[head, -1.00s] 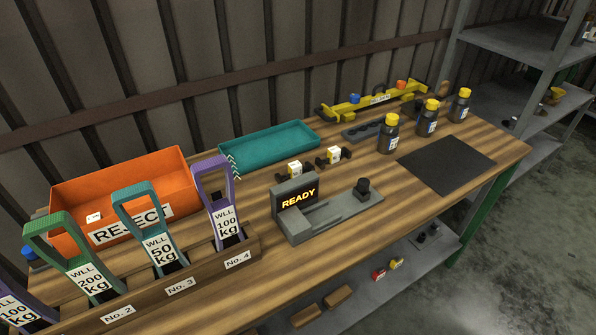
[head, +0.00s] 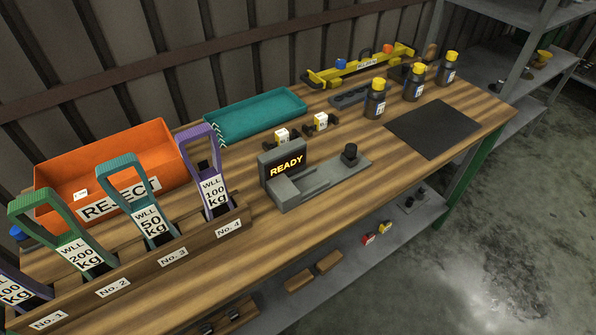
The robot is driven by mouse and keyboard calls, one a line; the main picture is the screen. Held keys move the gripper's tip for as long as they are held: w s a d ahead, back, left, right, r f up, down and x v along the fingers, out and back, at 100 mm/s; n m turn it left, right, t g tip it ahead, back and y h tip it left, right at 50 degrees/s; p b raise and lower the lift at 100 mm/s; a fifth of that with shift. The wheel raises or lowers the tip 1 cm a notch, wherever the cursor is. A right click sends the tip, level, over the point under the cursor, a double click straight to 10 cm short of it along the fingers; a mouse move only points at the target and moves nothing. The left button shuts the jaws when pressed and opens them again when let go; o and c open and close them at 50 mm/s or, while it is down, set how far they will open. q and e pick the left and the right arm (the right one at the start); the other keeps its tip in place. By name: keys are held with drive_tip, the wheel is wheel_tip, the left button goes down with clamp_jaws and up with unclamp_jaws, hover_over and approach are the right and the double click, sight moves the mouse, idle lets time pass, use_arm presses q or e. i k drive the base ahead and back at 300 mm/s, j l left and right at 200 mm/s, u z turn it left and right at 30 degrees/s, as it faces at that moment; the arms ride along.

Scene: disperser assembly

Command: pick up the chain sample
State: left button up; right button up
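Neither of my grippers shows in the head view. Two small dark pieces with white-and-yellow tags lie on the workbench behind the grey tester: a left tagged piece (head: 281,136) and a right tagged piece (head: 320,122). They look like possible chain samples, but they are too small to tell. The tester (head: 310,180) has a screen reading "READY" and a black post at its right end. On the lower shelf lie a red-tagged piece (head: 368,240) and a yellow-tagged piece (head: 385,228).
An orange REJECT bin (head: 150,147) and a teal tray (head: 255,117) stand at the back. A rack (head: 150,275) of labelled slings lines the front left. Several dark yellow-capped bottles (head: 375,102) stand near a black mat (head: 433,130). A yellow beam (head: 360,68) lies behind.

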sight(282, 136)
drive_tip(key=l+u, duration=1.25)
drive_tip(key=u, duration=0.2)
